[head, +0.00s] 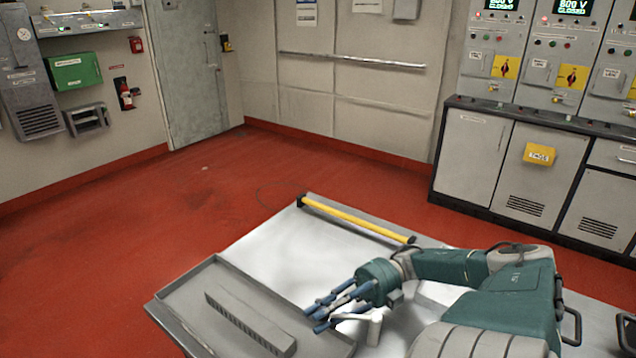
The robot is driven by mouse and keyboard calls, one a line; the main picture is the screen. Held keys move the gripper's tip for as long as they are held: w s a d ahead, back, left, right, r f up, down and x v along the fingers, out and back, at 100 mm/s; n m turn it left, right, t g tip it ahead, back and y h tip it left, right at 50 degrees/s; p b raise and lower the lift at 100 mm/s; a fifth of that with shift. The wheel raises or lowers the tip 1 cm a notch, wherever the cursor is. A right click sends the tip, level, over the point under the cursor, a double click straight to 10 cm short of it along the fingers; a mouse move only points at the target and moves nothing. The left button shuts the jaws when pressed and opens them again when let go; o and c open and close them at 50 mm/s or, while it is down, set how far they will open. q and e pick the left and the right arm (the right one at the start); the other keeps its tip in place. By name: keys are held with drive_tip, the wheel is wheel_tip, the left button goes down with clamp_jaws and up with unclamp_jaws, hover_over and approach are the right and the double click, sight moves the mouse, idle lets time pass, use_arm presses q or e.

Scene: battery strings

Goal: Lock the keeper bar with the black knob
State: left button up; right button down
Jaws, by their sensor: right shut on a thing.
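My right gripper (322,313), with blue fingers, is over the right edge of the shallow grey tray on the cart. It is shut on a white piece (374,328) with a short arm and an upright round part, partly hidden by the fingers. A long grey notched bar (250,322) lies in the tray, left of the gripper and apart from it. A yellow bar (355,219) with black end pieces runs along the cart's far edge. I cannot make out a black knob or say which bar is the keeper bar. My left gripper is out of view.
The grey tray (172,296) sits on the left of the light metal cart top (265,245). Cabinets (474,150) with control panels line the right wall. A grey door (190,75) stands at the back left. The red floor between is clear.

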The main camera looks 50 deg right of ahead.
drive_tip(key=shift+s+a+f, duration=0.1)
drive_tip(key=shift+s+a, duration=0.05)
drive_tip(key=shift+s, duration=0.05)
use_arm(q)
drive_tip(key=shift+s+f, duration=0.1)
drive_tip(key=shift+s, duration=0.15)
use_arm(e)
drive_tip(key=shift+g, duration=0.3)
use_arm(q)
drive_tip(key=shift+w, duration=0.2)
use_arm(e)
drive_tip(key=shift+s, duration=0.1)
drive_tip(key=c, duration=1.6)
unclamp_jaws()
drive_tip(key=shift+a, duration=0.1)
drive_tip(key=shift+o, duration=0.7)
drive_tip(key=shift+a, duration=0.15)
drive_tip(key=shift+d, duration=0.55)
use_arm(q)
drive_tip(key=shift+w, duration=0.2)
use_arm(e)
drive_tip(key=shift+v, duration=3.25)
